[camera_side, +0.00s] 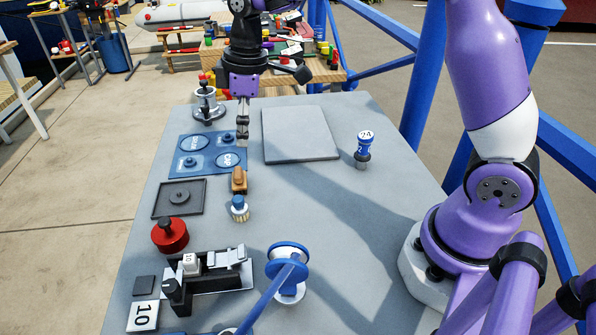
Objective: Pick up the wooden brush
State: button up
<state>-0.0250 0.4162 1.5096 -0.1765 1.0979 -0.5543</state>
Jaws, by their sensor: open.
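A blue labelled mat (178,170), a dark square tray (165,209) and a red knobbed weight (170,236) lie left. A grey slab (300,135) lies right. The table's middle right is clear.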

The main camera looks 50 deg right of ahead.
send_over(238, 171)
jog(key=shift+n, duration=0.3)
jog(key=f, duration=0.5)
jog(key=shift+s+d+f, duration=0.25)
jog(key=shift+s+f, duration=0.15)
jog(key=f, duration=0.3)
jog(key=w+f, duration=0.1)
jog(key=f, duration=0.1)
jog(key=shift+a+f, duration=0.3)
jog(key=shift+f, duration=0.05)
jog(key=shift+s, duration=0.1)
jog(key=c, duration=1.2)
